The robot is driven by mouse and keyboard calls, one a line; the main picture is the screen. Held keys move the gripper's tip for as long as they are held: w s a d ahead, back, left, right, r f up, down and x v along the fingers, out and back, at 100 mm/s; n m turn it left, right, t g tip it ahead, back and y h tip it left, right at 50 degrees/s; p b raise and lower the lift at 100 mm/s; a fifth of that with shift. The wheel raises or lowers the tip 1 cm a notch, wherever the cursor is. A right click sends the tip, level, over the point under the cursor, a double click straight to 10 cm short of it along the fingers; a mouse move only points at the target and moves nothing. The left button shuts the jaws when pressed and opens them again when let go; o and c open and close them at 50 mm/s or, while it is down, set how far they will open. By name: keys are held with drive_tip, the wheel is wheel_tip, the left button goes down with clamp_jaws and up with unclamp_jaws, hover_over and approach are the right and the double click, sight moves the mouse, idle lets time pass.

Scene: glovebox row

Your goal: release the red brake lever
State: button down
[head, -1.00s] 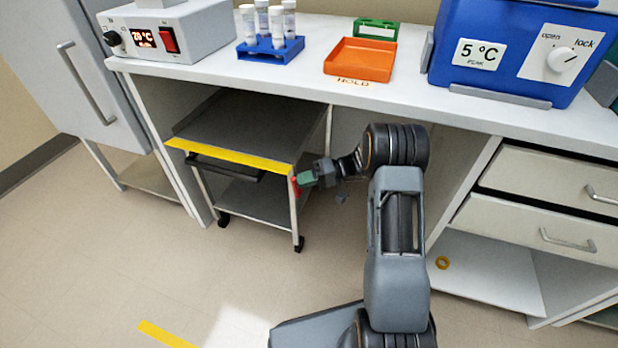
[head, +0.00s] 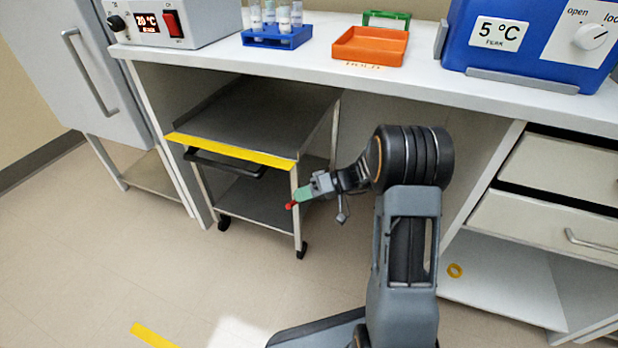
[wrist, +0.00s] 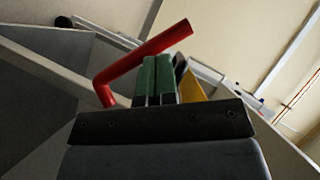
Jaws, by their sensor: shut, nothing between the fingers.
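The red brake lever (head: 290,205) shows as a small red tip at the right front post of the grey cart (head: 262,112). In the wrist view the lever (wrist: 140,62) is a bent red rod, its long arm slanting up to the right past the fingertips. My gripper (head: 302,195) has green fingertips beside the cart post, right against or very near the lever. In the wrist view the gripper's fingers (wrist: 160,78) are pressed together with nothing between them.
The cart, with a yellow front edge (head: 230,150) and black handle, stands under the white bench (head: 330,75). A drawer unit (head: 540,230) is to the right. Floor before the cart is clear.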

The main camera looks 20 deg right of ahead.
drive_tip(key=shift+s+a+f+b, duration=0.2)
drive_tip(key=shift+a+f+b, duration=0.05)
drive_tip(key=shift+f+b, duration=0.45)
drive_tip(key=shift+f, duration=0.1)
drive_tip(key=s+d+r+p, duration=0.2)
drive_tip(key=d+r+p, duration=0.3)
drive_tip(key=d+r, duration=0.4)
drive_tip(key=shift+s+d+p, duration=0.15)
drive_tip(key=shift+s+p, duration=0.15)
drive_tip(key=shift+s, duration=0.1)
idle(0.6)
